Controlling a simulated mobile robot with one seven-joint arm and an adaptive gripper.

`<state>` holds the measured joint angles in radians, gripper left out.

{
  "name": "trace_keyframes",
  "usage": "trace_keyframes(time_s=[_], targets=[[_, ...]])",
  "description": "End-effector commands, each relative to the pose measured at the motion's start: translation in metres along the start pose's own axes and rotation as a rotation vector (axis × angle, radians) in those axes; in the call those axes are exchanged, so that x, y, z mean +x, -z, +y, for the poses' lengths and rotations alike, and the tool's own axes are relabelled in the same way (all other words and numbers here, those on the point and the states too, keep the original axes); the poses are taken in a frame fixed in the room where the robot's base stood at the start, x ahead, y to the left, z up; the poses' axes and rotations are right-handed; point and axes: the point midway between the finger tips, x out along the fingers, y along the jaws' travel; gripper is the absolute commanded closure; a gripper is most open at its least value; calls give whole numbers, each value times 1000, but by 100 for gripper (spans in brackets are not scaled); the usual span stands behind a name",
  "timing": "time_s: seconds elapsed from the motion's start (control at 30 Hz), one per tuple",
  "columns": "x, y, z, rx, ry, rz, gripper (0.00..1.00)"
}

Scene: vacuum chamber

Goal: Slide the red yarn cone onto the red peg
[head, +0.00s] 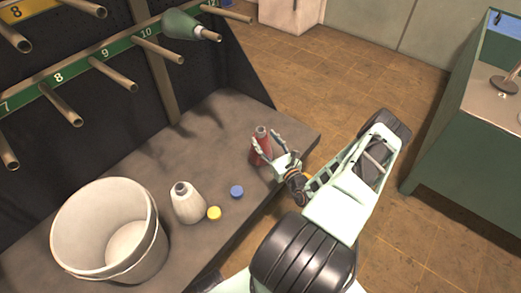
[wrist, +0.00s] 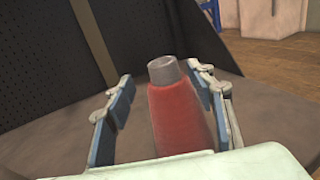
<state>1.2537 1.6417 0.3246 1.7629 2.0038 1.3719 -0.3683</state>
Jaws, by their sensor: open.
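The red yarn cone (head: 260,153) stands upright near the right end of the grey bench, its grey tip up. In the wrist view the red cone (wrist: 181,118) stands between the two blue-padded fingers of my gripper (wrist: 160,82). The right finger is close beside the cone, and a wider gap shows on the left. My gripper (head: 270,144) is open around the cone; whether a pad touches it, I cannot tell. Bare brown pegs (head: 113,73) stick out from a green numbered rail. I see no peg marked red.
A green cone (head: 182,25) sits on a peg of the green rail. A white bucket (head: 75,231), a white cone (head: 187,204), a yellow cap (head: 214,213) and a blue cap (head: 237,192) stand on the bench (head: 215,137). The bench behind the red cone is clear.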

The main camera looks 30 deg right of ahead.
Motion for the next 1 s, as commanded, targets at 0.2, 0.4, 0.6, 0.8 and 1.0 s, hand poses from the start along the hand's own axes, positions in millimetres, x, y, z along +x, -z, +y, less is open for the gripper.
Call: trace_keyframes(time_s=[0.2, 0.4, 0.6, 0.8, 1.0], targets=[[29, 2, -6, -3, -3, -3, 50], [48, 0, -5, -1, -2, -1, 50], [48, -1, -5, -1, -2, -1, 53], [48, -1, -5, -1, -2, -1, 75], [48, -1, -5, -1, -2, -1, 97]])
